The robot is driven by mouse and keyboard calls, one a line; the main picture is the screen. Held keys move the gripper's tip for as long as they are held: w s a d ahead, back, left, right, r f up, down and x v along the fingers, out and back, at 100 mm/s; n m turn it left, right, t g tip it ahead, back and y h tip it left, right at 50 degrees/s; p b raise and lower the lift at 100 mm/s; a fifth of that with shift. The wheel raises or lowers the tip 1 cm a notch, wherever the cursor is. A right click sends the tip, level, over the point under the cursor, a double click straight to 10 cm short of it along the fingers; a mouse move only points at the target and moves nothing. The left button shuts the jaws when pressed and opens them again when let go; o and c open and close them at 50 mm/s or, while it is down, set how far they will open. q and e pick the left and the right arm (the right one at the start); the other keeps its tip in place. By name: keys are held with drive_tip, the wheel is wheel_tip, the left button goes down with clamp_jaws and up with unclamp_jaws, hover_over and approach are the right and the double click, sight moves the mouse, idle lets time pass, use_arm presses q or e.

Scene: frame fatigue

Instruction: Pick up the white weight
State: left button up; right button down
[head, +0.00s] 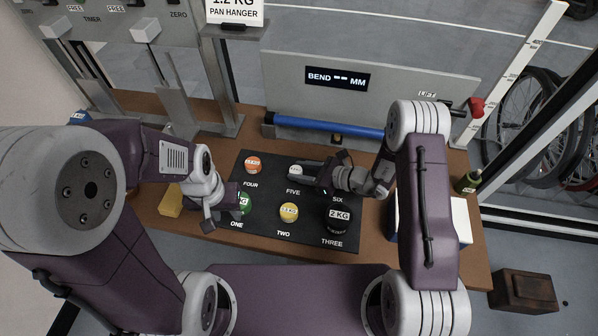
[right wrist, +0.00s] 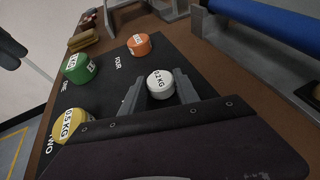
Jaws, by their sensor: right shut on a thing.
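The white weight (head: 294,169), marked 0.2 KG in the right wrist view (right wrist: 160,84), is at the spot labelled FIVE on the black mat (head: 300,238). My right gripper (head: 303,174) is shut on it, with one finger on each side in the right wrist view (right wrist: 158,92). I cannot tell whether the weight is clear of the mat. My left gripper (head: 224,215) is beside the green weight (head: 244,203) at ONE, its fingers apart and apparently empty.
On the mat are an orange weight (head: 253,166) at FOUR, a yellow weight (head: 289,212) at TWO and a black 2 KG weight (head: 338,219) at THREE. Behind lies a blue roller (head: 325,128) below the BEND display (head: 337,78). A yellow block (head: 171,202) lies left.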

drive_tip(key=r, duration=0.2)
drive_tip(key=s+r, duration=0.1)
drive_tip(key=r, duration=0.1)
drive_tip(key=shift+d+r, duration=0.1)
drive_tip(key=shift+d, duration=0.05)
drive_tip(key=s+d+r+p, duration=0.3)
drive_tip(key=s+r+p, duration=0.3)
drive_tip(key=s, duration=0.4)
drive_tip(key=shift+r, duration=0.15)
drive_tip(key=shift+s, duration=0.1)
